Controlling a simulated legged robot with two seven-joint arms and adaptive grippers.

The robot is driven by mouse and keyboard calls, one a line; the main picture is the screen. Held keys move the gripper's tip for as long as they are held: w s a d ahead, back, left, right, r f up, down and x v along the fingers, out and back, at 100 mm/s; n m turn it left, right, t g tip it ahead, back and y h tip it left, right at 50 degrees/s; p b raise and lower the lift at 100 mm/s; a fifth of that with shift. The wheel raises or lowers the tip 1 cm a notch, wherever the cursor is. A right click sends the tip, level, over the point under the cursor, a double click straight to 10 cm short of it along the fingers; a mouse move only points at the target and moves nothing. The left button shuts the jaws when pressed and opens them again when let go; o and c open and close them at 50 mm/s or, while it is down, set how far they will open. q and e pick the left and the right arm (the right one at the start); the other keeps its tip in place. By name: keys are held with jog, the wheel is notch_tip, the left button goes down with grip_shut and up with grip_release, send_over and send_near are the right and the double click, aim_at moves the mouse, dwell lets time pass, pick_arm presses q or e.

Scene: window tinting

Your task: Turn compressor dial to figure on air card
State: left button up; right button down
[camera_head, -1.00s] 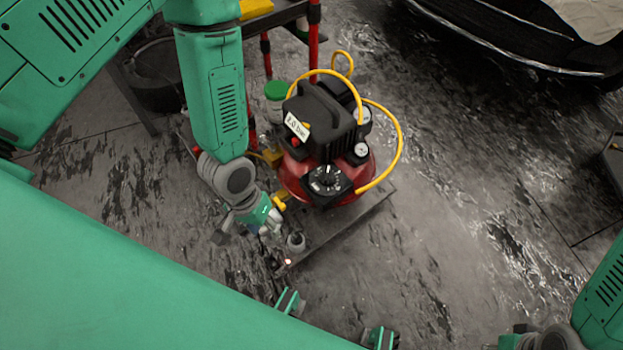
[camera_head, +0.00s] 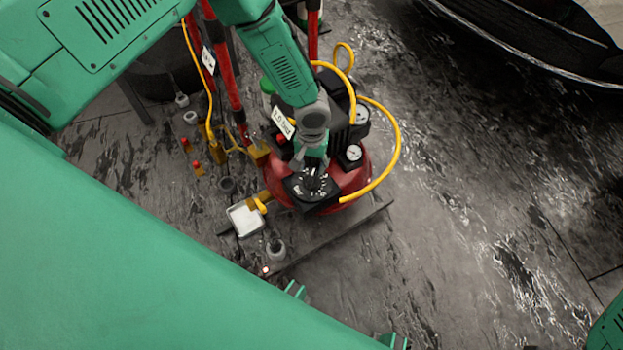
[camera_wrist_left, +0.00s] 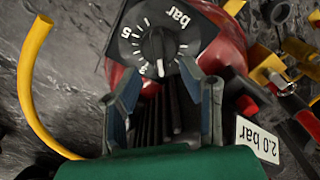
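The compressor (camera_head: 352,185) is a red tank with a black motor on top. Its black dial (camera_head: 312,180) sits on a square plate with a white scale. In the left wrist view the dial knob (camera_wrist_left: 157,46) shows close up, with "bar" on its plate; its exact setting is hard to read. The white air card (camera_head: 283,122) reads "2.0 bar", also in the left wrist view (camera_wrist_left: 257,138). My right gripper is out of view.
A yellow hose (camera_head: 399,140) loops around the compressor's right side. A white tray (camera_head: 246,219) and a small bottle (camera_head: 276,250) are at the near left. Red posts (camera_head: 222,68) stand behind.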

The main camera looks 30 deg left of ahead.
aim_at(312, 176)
pick_arm(q)
notch_tip(312, 176, down, 5)
jog(key=shift+f+b, duration=0.1)
jog(key=shift+b, duration=0.7)
